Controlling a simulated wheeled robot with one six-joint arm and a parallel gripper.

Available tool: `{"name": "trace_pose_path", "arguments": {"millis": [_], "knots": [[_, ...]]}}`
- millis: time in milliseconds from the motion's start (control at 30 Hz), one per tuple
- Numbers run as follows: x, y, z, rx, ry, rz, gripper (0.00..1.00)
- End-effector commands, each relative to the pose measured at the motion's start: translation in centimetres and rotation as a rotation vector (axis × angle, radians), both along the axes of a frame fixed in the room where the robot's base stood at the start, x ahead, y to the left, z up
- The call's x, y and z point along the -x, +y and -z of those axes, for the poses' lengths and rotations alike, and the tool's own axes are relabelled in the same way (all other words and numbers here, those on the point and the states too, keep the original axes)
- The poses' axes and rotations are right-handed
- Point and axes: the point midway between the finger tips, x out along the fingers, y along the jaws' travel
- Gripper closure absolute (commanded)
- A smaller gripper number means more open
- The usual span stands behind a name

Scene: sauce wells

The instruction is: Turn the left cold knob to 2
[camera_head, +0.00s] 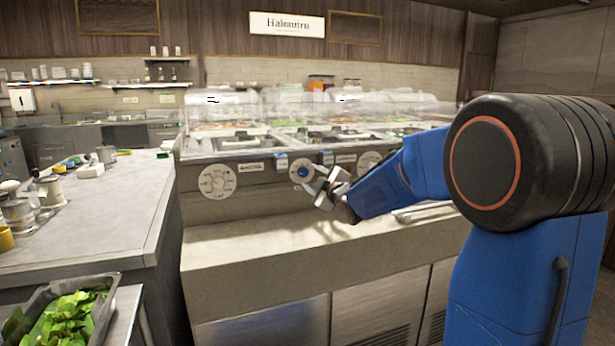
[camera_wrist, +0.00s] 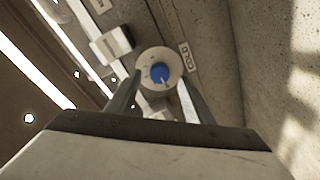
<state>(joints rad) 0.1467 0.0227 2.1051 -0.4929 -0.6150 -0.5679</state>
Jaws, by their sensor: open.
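A blue knob (camera_head: 302,171) sits on a round pale dial on the front panel of the counter. It also shows in the wrist view (camera_wrist: 159,73), with a light pointer line on its face and a small label reading COLD (camera_wrist: 186,55) beside the dial. The number it points to is too small to read. My gripper (camera_head: 319,183) is just in front of this knob, to its lower right in the head view. In the wrist view, the open fingers (camera_wrist: 160,90) stand on either side of the dial, with nothing held between them.
A larger pale dial (camera_head: 217,181) is on the panel to the left, and another dial (camera_head: 369,162) is to the right, partly behind my arm. A ledge (camera_head: 260,240) runs below the panel. A side counter (camera_head: 110,200) with pots stands at left, above a tray of greens (camera_head: 100,290).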

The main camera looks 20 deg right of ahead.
Motion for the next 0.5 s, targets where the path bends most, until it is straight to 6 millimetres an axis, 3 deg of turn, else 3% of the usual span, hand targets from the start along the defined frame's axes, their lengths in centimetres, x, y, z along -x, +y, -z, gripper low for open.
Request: {"name": "trace_pose_path", "arguments": {"millis": [200, 500], "knots": [[-2.8, 0.4, 0.1, 0.000, 0.001, -0.001, 0.53], [-3.9, 0.5, 0.0, 0.000, 0.000, 0.000, 0.53]]}}
